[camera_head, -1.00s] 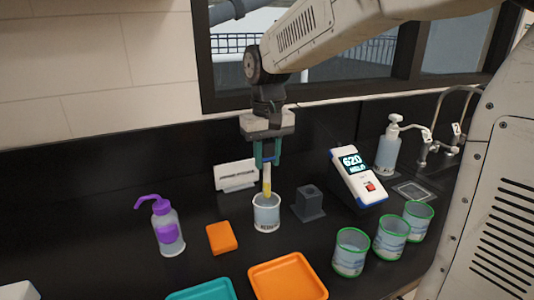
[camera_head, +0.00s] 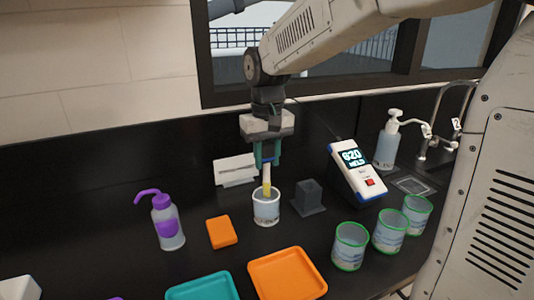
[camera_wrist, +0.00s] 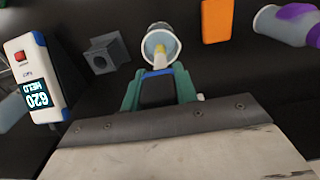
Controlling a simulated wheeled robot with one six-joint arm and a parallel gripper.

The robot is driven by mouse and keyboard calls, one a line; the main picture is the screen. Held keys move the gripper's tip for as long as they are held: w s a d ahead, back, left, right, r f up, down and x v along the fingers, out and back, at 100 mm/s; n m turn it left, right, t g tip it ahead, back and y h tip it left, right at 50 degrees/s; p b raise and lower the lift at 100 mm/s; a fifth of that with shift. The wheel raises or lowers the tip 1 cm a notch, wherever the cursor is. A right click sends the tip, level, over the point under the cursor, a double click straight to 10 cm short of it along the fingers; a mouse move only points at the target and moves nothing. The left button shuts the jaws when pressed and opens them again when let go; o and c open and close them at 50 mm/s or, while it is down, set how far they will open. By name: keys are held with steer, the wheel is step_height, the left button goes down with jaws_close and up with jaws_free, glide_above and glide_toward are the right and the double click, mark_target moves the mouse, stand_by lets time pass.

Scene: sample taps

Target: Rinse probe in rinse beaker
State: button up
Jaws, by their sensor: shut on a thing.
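My gripper (camera_head: 267,160) has green fingers shut on the probe (camera_head: 267,173), a pale stick with a yellow lower end. The probe points down, roughly upright. The rinse beaker (camera_head: 266,211), white with a printed label, stands on the dark counter straight below my gripper. The probe's yellow end is at the beaker's mouth and appears to reach just inside the rim; its very tip is hidden. In the wrist view the yellow end shows within the beaker's rim (camera_wrist: 151,35), beyond my gripper (camera_wrist: 158,77).
A dark square holder (camera_head: 308,197) and a meter reading 620 (camera_head: 358,173) stand to the right. Several green-rimmed beakers (camera_head: 390,232) are front right. An orange block (camera_head: 222,232), purple wash bottle (camera_head: 167,222), orange tray (camera_head: 288,294) and teal tray (camera_head: 204,289) lie left and in front.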

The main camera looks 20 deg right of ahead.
mark_target(268, 182)
stand_by(0.3)
steer(key=shift+f, duration=3.5)
steer(key=shift+w, duration=0.4)
steer(key=shift+s+a, duration=0.2)
steer(key=shift+s+a, duration=0.2)
steer(key=shift+s+d, duration=0.15)
steer(key=shift+s+d, duration=0.25)
steer(key=shift+w, duration=0.4)
